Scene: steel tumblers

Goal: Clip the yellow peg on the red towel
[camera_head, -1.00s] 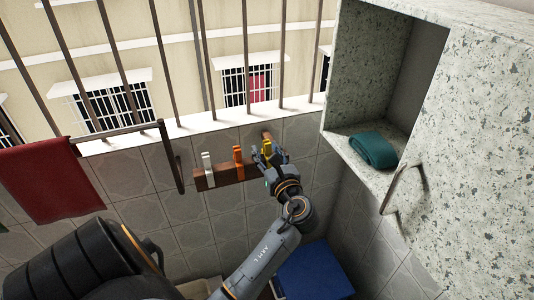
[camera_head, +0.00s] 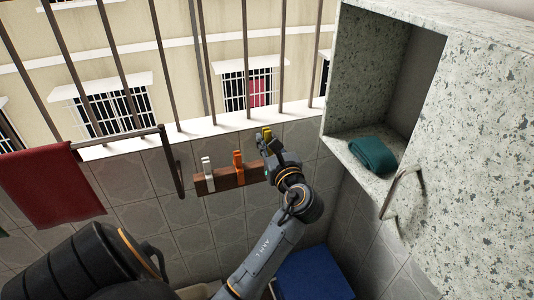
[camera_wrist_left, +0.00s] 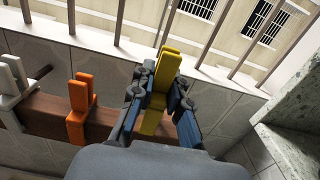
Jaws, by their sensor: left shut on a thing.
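The yellow peg (camera_head: 267,133) is at the right end of the brown wooden rail, upright. My left gripper (camera_head: 263,145) is shut on it. In the left wrist view the yellow peg (camera_wrist_left: 158,92) stands between the two fingers of the left gripper (camera_wrist_left: 157,100), its top sticking out above them. Whether the peg still touches the rail is hidden by the gripper. My right gripper is not in view.
The wooden rail (camera_head: 228,177) on the tiled wall also holds a white peg (camera_head: 207,167) and an orange peg (camera_head: 238,161). An open stone-patterned cabinet (camera_head: 359,48) with a teal folded cloth (camera_head: 373,154) stands at the right. A blue box (camera_head: 312,275) is below. Window bars line the back.

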